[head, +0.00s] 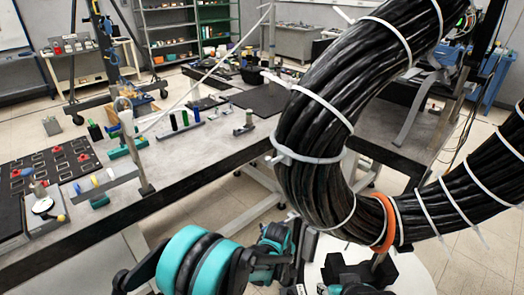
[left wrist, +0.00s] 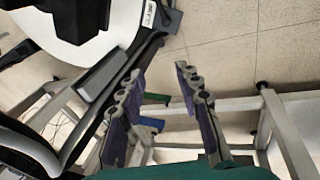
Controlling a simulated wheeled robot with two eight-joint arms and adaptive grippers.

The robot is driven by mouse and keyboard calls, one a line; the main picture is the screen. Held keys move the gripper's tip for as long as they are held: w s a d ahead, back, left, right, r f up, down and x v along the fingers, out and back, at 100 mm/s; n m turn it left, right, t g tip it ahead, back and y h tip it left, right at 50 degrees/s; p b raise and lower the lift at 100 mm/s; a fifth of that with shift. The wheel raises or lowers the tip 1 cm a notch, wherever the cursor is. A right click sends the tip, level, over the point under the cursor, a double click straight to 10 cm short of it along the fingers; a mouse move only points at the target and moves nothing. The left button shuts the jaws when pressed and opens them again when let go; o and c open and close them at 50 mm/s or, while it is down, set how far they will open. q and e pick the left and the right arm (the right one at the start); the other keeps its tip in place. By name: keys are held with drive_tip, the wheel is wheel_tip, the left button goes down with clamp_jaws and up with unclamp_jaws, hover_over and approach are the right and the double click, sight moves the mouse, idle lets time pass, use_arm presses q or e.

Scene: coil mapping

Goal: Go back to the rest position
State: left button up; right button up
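A thick black cable bundle (head: 325,95) bound with white ties and an orange band curves through the right half of the head view, close to the camera. My left arm comes in low from the left, with teal and black links. Its gripper end is partly hidden near the lower bend of the bundle. In the left wrist view my left gripper (left wrist: 158,80) has its two purple-padded fingers spread apart, with nothing between them. The cable bundle cannot be made out there. My right gripper cannot be made out in either view.
A long grey worktable (head: 200,150) runs across the left and middle, with small parts, bottles and a dark slotted tray (head: 45,172) on it. Its leg frame also shows in the left wrist view (left wrist: 285,130). Shelves (head: 185,30) stand at the back. Tiled floor (head: 225,215) is open below the table.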

use_arm(q)
drive_tip(key=s+a+r+m+t, duration=0.1)
drive_tip(key=s+a+r+m, duration=0.15)
drive_tip(key=a+r, duration=0.5)
drive_tip(key=s+a+r+m+t, duration=0.1)
drive_tip(key=s+a+r, duration=0.2)
drive_tip(key=a+r, duration=0.45)
drive_tip(key=s+a+r+m+t, duration=0.1)
drive_tip(key=s+a+r+m, duration=0.1)
drive_tip(key=s+a, duration=0.3)
drive_tip(key=s+a+r+m+t+y, duration=0.1)
drive_tip(key=s+a+r, duration=0.3)
drive_tip(key=s, duration=0.6)
drive_tip(key=shift+a+r+m+y, duration=0.3)
drive_tip(key=shift+a+m, duration=0.05)
drive_tip(key=shift+a, duration=0.65)
